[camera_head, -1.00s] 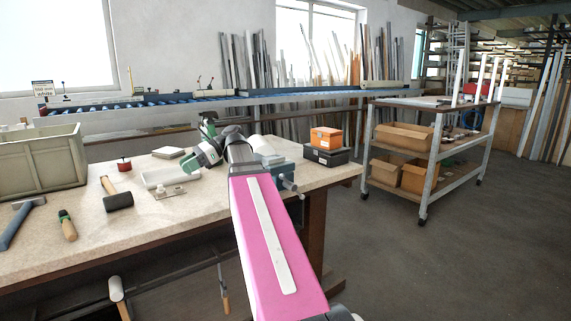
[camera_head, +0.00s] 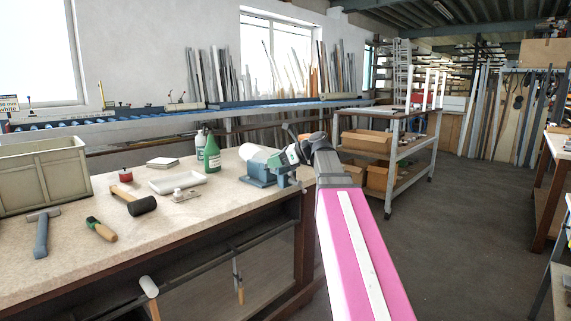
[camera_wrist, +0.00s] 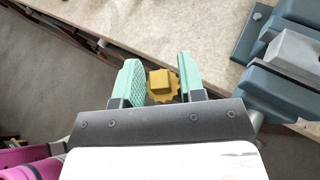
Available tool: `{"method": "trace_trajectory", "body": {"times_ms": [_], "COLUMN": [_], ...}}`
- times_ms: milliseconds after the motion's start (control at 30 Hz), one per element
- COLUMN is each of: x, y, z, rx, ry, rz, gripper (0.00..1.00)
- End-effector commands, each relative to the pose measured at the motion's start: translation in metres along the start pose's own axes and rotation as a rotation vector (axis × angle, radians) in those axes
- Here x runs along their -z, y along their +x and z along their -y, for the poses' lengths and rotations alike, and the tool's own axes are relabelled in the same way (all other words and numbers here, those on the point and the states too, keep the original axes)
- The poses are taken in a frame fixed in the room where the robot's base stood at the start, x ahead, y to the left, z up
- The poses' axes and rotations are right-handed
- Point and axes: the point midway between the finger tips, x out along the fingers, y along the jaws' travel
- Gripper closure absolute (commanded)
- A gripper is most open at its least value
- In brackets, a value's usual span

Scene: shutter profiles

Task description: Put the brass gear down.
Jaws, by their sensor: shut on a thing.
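The brass gear (camera_wrist: 160,85) is a yellow toothed disc with a square block on its face. In the wrist view it sits between the two green fingers of my gripper (camera_wrist: 160,78), which is shut on it. In that view the gear overlaps the workbench's front edge, with floor below. In the head view my gripper (camera_head: 295,152) is at the right end of the workbench (camera_head: 215,215), just right of the blue vise (camera_head: 260,172). The gear cannot be made out there.
The vise also shows at the right in the wrist view (camera_wrist: 290,60). Bare bench top lies at front centre. A shelf cart (camera_head: 395,150) stands behind.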

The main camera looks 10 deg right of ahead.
Motion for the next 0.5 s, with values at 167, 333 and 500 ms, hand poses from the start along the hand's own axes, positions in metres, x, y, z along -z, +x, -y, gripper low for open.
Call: {"method": "trace_trajectory", "body": {"times_ms": [167,333,500], "x": [-0.040,-0.083,-0.109], "y": [0.026,0.043,0.049], "z": [0.045,0.082,0.098], "rx": [0.215,0.409,0.513], "ry": [0.085,0.163,0.209], "rz": [0.001,0.001,0.001], "gripper": [0.86,0.86,0.86]}}
